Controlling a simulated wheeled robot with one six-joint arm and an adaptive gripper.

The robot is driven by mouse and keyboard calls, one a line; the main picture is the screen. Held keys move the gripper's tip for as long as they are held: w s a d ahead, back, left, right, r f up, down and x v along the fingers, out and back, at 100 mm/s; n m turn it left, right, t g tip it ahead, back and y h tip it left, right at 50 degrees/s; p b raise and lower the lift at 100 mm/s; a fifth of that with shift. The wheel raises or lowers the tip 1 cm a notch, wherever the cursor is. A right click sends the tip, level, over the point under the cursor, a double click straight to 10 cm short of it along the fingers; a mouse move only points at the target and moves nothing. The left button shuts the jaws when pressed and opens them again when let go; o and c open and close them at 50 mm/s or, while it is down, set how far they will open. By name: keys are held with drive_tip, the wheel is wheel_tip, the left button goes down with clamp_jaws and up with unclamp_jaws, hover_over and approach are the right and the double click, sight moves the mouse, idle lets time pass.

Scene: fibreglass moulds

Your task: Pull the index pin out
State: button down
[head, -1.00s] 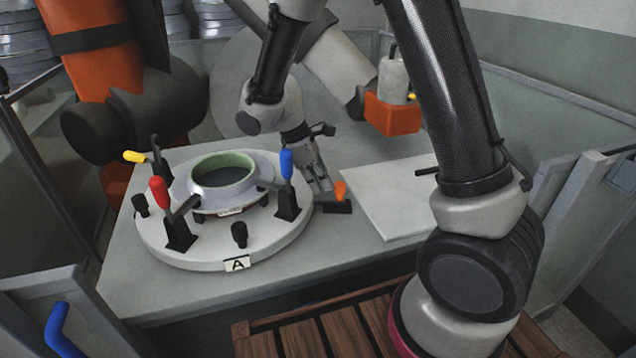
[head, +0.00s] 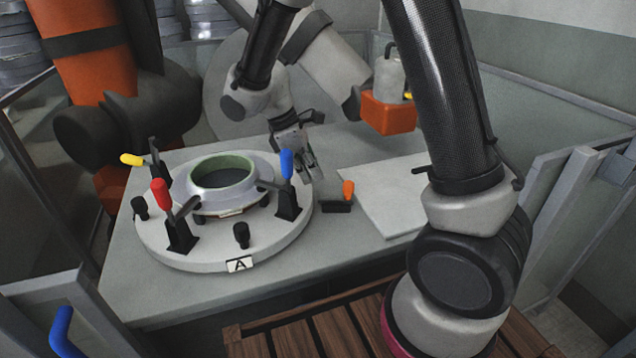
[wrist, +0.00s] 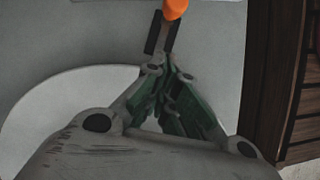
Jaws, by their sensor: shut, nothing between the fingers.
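The index pin appears to be the piece with the orange knob (head: 348,190) on a small black block (head: 336,207), beside the round plate (head: 225,258) on the bench. In the wrist view the orange knob (wrist: 174,8) is cut by the top edge, with a grey shaft below it and the black block (wrist: 154,32) to its left. My gripper (head: 316,178) is shut and empty, above and left of the knob in the head view and apart from it. The wrist view shows my fingers (wrist: 168,75) pointing towards the shaft.
The round plate, marked A, carries a green-rimmed ring mould (head: 222,164) and upright clamps with blue (head: 287,163), red (head: 159,192) and yellow (head: 132,160) handles. The blue clamp stands close to my gripper. A pale flat board (head: 385,200) lies to the right. An orange bin (head: 388,112) is behind.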

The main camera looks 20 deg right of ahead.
drive_tip(key=v, duration=0.6)
drive_tip(key=shift+a+r, duration=0.25)
drive_tip(key=shift+r, duration=0.05)
drive_tip(key=shift+w, duration=0.15)
drive_tip(key=s+d+r+m+t+y, duration=0.2)
drive_tip(key=s+d+r+m+y, duration=0.1)
drive_tip(key=s+d+r+m, duration=0.55)
drive_tip(key=s+d+r+m+t, duration=0.2)
drive_tip(key=s+d, duration=0.2)
drive_tip(key=s, duration=0.2)
drive_tip(key=s+d+r+m+t+y, duration=0.1)
drive_tip(key=s+d+m, duration=0.2)
drive_tip(key=s, duration=0.3)
drive_tip(key=shift+d+r+m+t, duration=0.35)
drive_tip(key=shift+d+t, duration=0.05)
drive_tip(key=shift+d, duration=0.45)
